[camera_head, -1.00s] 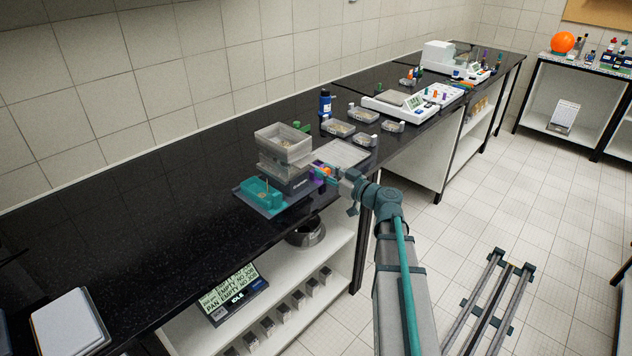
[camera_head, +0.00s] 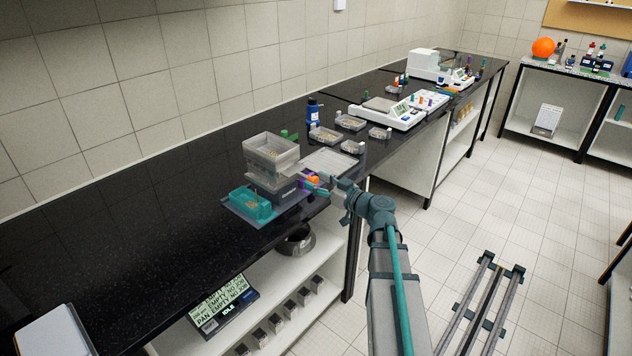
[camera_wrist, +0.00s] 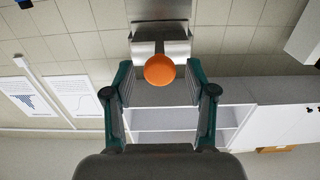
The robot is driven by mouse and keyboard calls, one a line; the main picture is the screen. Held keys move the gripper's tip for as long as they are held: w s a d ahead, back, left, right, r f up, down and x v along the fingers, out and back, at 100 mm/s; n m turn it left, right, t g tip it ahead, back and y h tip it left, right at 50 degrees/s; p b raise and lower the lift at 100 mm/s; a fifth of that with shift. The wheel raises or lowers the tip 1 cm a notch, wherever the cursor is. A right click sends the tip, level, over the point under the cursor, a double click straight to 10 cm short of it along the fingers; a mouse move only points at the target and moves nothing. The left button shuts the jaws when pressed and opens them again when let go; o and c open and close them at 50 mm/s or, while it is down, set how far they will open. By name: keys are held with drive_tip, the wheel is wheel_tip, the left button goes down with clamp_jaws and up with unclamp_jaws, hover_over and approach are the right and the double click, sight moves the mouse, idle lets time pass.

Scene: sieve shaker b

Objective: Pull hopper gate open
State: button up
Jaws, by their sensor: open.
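A clear-walled hopper (camera_head: 270,152) stands on a dark base on the black bench in the head view. At its right side is an orange round knob (camera_head: 313,180), facing my gripper (camera_head: 326,184). In the wrist view the orange knob (camera_wrist: 159,70) sits in front of a metal plate (camera_wrist: 160,36), which looks like the gate. My gripper (camera_wrist: 159,78) is open, with one green-edged finger on each side of the knob. Gaps show between knob and fingers, so neither seems to touch it. How far the gate is slid cannot be told.
A teal box (camera_head: 250,204) stands at the hopper's front left. A flat pale tray (camera_head: 328,163) lies behind my gripper. Several small dishes, a blue bottle (camera_head: 313,112) and a white balance (camera_head: 385,112) stand farther along. A display panel (camera_head: 224,306) is on the lower shelf.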

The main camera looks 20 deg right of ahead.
drive_tip(key=v, duration=1.1)
drive_tip(key=s+a+f+m+g+h, duration=0.1)
drive_tip(key=s+a+f+m+g, duration=0.3)
drive_tip(key=f, duration=0.8)
drive_tip(key=s+a+f+m+g+h, duration=0.1)
drive_tip(key=s+a+f+m+g, duration=0.3)
drive_tip(key=f, duration=0.8)
drive_tip(key=s+a+f+m+g+h, duration=0.15)
drive_tip(key=s+f+g, duration=0.4)
drive_tip(key=f, duration=0.65)
drive_tip(key=s+a+f+n+g+h, duration=0.1)
drive_tip(key=s+a+f+g, duration=0.2)
drive_tip(key=s+f, duration=0.3)
drive_tip(key=s+a+f+n+g+h, duration=0.1)
drive_tip(key=s+a+f+g+h, duration=0.1)
drive_tip(key=s, duration=1.1)
drive_tip(key=s+a+f+n+g+h, duration=0.2)
drive_tip(key=s+a+f+g, duration=0.2)
drive_tip(key=s+f, duration=0.5)
drive_tip(key=shift+s+a+f, duration=0.3)
drive_tip(key=shift+s+a, duration=0.4)
drive_tip(key=shift+a, duration=0.15)
